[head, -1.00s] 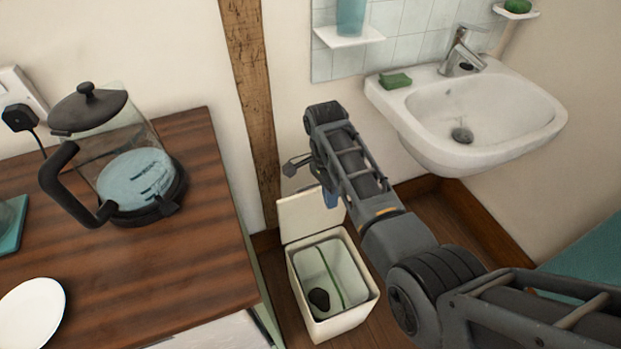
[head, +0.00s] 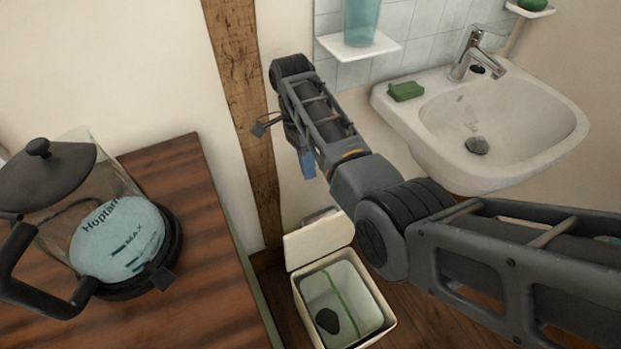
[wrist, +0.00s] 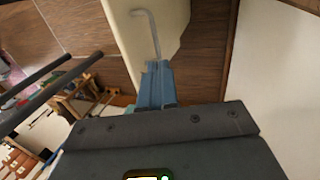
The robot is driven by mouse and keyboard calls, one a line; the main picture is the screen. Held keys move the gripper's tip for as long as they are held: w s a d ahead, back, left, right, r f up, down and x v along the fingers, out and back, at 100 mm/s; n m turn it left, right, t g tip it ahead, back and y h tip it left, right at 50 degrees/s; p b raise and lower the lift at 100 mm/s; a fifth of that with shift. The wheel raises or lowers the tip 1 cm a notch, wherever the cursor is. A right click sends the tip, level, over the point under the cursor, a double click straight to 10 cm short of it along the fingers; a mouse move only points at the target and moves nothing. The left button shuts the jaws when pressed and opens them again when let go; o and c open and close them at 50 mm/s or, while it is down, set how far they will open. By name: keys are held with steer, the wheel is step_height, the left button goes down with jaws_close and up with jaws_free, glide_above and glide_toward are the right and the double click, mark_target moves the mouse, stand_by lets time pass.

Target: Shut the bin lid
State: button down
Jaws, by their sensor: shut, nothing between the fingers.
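The bin (head: 380,318) is a cream box on the floor between the wooden counter and the sink. Its lid (head: 318,243) stands open, tilted up at the back edge. Inside are a pale liner with a green strip and a dark lump (head: 327,321). My gripper (head: 308,165) points down in the head view, its blue fingers above the open lid in the picture, with a visible gap. In the wrist view its blue fingers (wrist: 156,86) are together and empty. I cannot clearly make out the bin or its lid in the wrist view.
A wooden counter (head: 215,292) with a glass press jug (head: 110,235) stands left. A white sink (head: 490,130) with green soap (head: 406,91) and a small shelf (head: 358,46) are on the right. A timber post (head: 240,100) rises behind the bin.

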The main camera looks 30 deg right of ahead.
mark_target(318, 214)
steer(key=s+f, duration=0.2)
steer(key=s+f+p, duration=0.1)
steer(key=f, duration=0.2)
steer(key=s+f, duration=0.2)
steer(key=f, duration=0.1)
steer(key=shift+s+f, duration=0.2)
steer(key=shift+s, duration=0.15)
steer(key=shift+s+f+p, duration=0.2)
steer(key=shift+s+p, duration=0.15)
steer(key=shift+s, duration=0.3)
steer(key=shift+s, duration=0.1)
